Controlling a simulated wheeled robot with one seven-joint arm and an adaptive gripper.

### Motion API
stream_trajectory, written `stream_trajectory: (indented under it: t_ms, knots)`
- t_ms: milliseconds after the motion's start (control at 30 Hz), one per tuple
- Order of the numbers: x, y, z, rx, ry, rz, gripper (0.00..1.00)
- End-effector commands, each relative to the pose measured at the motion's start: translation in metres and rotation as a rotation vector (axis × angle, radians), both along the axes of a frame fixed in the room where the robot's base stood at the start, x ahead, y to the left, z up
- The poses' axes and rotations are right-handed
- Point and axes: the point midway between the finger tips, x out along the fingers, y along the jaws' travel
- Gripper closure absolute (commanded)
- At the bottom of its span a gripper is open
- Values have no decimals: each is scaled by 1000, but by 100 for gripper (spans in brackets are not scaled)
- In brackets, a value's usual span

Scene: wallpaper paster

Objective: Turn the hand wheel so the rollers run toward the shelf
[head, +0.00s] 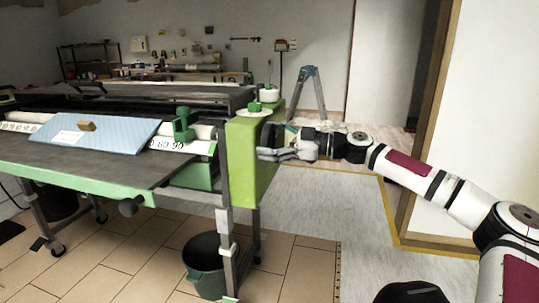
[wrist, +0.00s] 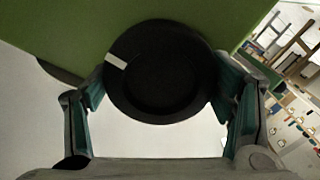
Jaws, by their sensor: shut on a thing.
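The wallpaper paster (head: 110,175) stands at the left in the head view, with a green end housing (head: 243,165) on its right side. The hand wheel (wrist: 160,85) shows in the wrist view as a round black knob with a white mark at its upper left, in front of the green housing. My gripper (head: 268,150) reaches the housing's right face from the right in the head view. In the wrist view my gripper's two fingers (wrist: 160,105) stand on either side of the wheel and are shut on it. In the head view the wheel is mostly hidden by my gripper.
A shelf (head: 90,58) stands against the back wall at the left. A blue patterned sheet (head: 95,132) with a small wooden block lies on the paster. A dark bucket (head: 205,262) is under it. A stepladder (head: 312,95) stands behind. The floor right of the housing is clear.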

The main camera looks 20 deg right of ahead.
Motion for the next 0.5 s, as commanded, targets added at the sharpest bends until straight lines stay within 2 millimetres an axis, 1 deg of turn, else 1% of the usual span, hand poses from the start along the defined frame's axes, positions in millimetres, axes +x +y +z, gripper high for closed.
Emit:
stream_trajectory:
  t_ms: [33,500]
  knots:
    - [0,1,-5,-23,-41,0,52]
    - [-1,2,-2,-239,-413,3,52]
